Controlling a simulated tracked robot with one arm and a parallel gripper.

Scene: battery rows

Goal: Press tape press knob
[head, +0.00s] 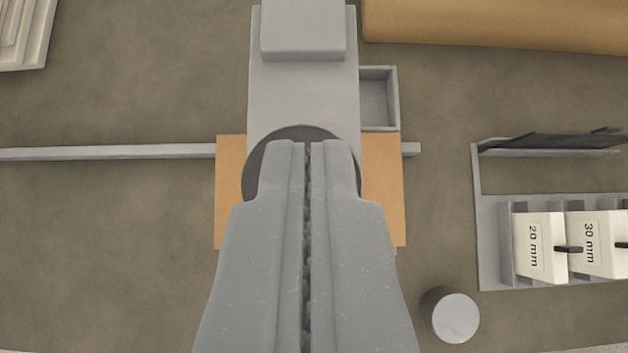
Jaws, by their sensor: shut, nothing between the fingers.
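My gripper (308,150) is shut and empty in the middle of the head view, its fingertips pointing away from the camera. A dark round disc (262,160), which looks like the tape press knob, lies under the fingertips. My fingers hide most of it, so I cannot tell whether they touch it. A grey press body (302,92) with a raised block (303,30) extends behind the disc. A tan board (383,190) lies beneath the disc and shows on both sides of my gripper.
A grey bar (110,153) runs left from the board. A small open grey tray (378,98) sits right of the press. A rack (487,230) at right holds white blocks marked 20 mm (540,247) and 30 mm (597,244). A grey cylinder (452,316) stands front right. The left front is clear.

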